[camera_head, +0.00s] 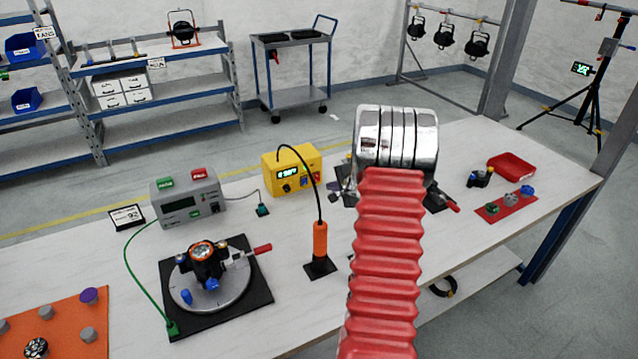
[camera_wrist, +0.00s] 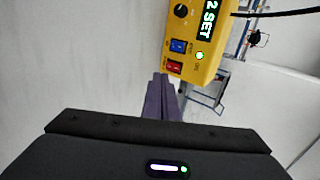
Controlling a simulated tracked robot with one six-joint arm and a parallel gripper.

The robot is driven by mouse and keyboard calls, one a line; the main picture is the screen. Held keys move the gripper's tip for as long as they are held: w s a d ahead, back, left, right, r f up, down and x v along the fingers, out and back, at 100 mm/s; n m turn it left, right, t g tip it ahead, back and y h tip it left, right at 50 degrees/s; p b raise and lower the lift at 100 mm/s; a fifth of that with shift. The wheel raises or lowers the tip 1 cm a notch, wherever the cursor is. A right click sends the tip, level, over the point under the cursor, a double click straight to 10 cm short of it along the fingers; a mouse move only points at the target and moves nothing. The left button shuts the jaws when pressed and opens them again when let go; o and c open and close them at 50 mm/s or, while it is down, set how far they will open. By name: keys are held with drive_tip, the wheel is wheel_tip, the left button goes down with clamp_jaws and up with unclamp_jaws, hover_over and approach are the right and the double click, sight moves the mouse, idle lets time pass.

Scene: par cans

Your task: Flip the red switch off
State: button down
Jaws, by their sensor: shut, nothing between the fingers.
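The red switch (camera_wrist: 174,67) is on the front of a yellow box (camera_wrist: 207,30), just beside a blue switch (camera_wrist: 178,45). A lit green lamp (camera_wrist: 199,56) is close to it. In the head view the yellow box (camera_head: 278,163) stands on the table, left of my arm. My gripper (camera_wrist: 161,77) is shut and empty, its fingertips pointing at the box near the red switch. A small gap seems to show, but I cannot tell the depth. My arm hides the gripper in the head view. The switch's tilt is too small to tell.
A grey box (camera_head: 188,199) with a green and a red label stands left of the yellow box. An orange-handled tool (camera_head: 320,240) stands in front with a black cable. A round fixture (camera_head: 209,288) is front left. A red tray (camera_head: 511,167) lies far right.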

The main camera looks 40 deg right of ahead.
sight(315, 178)
drive_tip(key=x, duration=0.6)
drive_tip(key=r+x, duration=0.1)
drive_tip(key=x, duration=0.2)
drive_tip(key=shift+w+d+f, duration=0.1)
drive_tip(key=shift+w, duration=0.35)
drive_tip(key=shift+w+d, duration=0.2)
drive_tip(key=shift+w, duration=0.45)
drive_tip(key=shift+w+f, duration=0.1)
drive_tip(key=shift+f, duration=0.05)
drive_tip(key=shift+r, duration=0.9)
drive_tip(key=shift+s+a, duration=0.15)
drive_tip(key=shift+s, duration=0.3)
drive_tip(key=s+f+v, duration=0.1)
drive_tip(key=v, duration=1.1)
drive_tip(key=shift+s, duration=0.2)
